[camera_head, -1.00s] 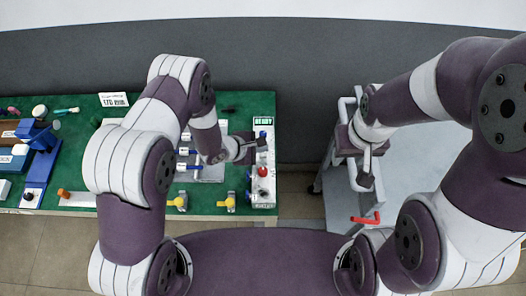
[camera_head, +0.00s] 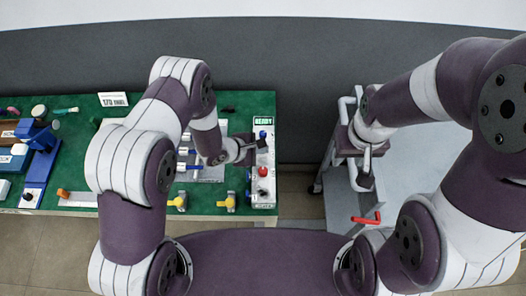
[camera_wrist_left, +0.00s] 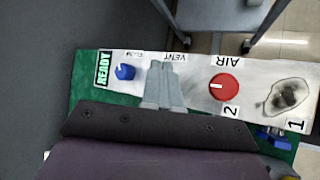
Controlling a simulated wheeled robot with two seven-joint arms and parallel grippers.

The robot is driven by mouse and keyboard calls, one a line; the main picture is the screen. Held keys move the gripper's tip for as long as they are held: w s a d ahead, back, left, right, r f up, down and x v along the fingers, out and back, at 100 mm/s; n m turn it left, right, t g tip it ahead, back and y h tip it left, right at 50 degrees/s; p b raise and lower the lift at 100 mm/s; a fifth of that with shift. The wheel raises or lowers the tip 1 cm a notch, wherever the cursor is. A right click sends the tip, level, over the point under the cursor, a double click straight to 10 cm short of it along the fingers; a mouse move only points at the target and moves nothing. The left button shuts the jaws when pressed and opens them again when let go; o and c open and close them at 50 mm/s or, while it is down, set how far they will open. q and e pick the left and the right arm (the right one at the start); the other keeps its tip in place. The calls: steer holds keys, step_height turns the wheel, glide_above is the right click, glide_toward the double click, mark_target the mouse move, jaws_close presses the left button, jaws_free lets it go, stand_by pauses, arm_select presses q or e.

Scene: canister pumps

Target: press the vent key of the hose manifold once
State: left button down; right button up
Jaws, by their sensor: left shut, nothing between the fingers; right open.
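The hose manifold is a narrow white panel (camera_head: 264,187) at the right end of the green bench. It also shows in the left wrist view (camera_wrist_left: 200,92), with a READY plate, a blue knob (camera_wrist_left: 125,72), a VENT label (camera_wrist_left: 175,57) and a red AIR knob (camera_wrist_left: 224,87). My left gripper (camera_wrist_left: 163,68) is shut and empty, its fingers over the panel between the blue and red knobs, beside the VENT label. The vent key is hidden behind the fingers; I cannot tell whether they touch it. In the head view my left gripper (camera_head: 261,144) is over the panel. My right gripper (camera_head: 365,178) is open, away to the right.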

arm_select(q)
steer(key=shift+f, duration=0.45)
stand_by(0.6)
steer(key=shift+r+p, duration=0.65)
steer(key=shift+r, duration=0.25)
step_height(320, 180, up, 5)
steer(key=p, duration=0.5)
steer(key=shift+r, duration=0.1)
